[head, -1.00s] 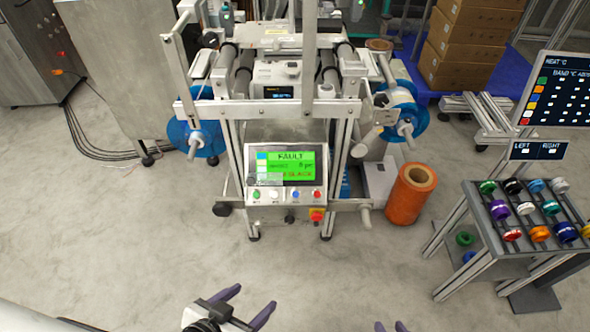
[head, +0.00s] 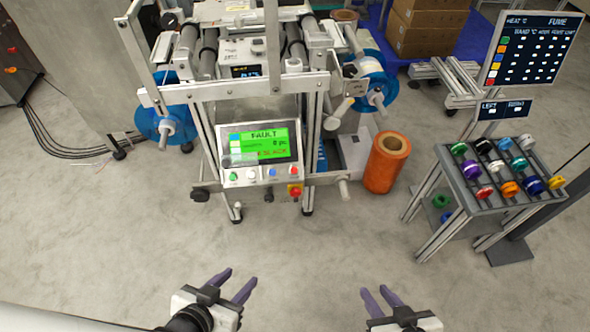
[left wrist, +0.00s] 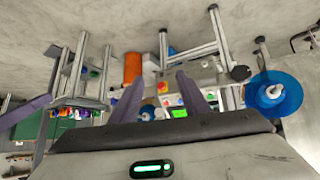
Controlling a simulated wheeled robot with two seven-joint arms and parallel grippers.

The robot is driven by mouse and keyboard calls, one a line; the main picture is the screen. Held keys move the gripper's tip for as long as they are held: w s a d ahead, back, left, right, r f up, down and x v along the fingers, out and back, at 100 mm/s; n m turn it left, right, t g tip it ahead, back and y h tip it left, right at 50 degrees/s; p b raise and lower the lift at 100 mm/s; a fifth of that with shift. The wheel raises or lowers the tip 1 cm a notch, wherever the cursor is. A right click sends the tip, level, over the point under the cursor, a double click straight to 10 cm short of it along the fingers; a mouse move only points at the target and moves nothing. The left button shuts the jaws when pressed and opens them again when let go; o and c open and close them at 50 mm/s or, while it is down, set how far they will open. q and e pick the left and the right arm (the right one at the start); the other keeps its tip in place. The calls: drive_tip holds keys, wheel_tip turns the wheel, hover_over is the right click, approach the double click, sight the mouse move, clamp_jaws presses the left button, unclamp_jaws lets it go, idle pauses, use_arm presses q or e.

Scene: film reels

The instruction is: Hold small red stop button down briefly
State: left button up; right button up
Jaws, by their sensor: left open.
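The machine's control panel (head: 262,160) has a green lit screen (head: 258,146) reading FAULT. A row below it holds a green button (head: 233,176), a white button (head: 251,175), a blue button (head: 272,172) and the small red button (head: 295,170). A bigger red knob on a yellow base (head: 295,190) sits just under the red button. My left gripper (head: 240,275) is open and empty, in front of and below the panel, apart from it. My right gripper (head: 374,289) is open and empty, further right. The left wrist view shows my left fingers apart (left wrist: 158,78).
An orange roll (head: 387,162) stands on the floor right of the machine. A rack with colored reels (head: 480,205) stands at the right, under a display board (head: 540,50). Blue reels (head: 160,120) flank the machine. The floor between my grippers and the panel is clear.

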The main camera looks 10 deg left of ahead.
use_arm(q)
clamp_jaws()
idle(1.4)
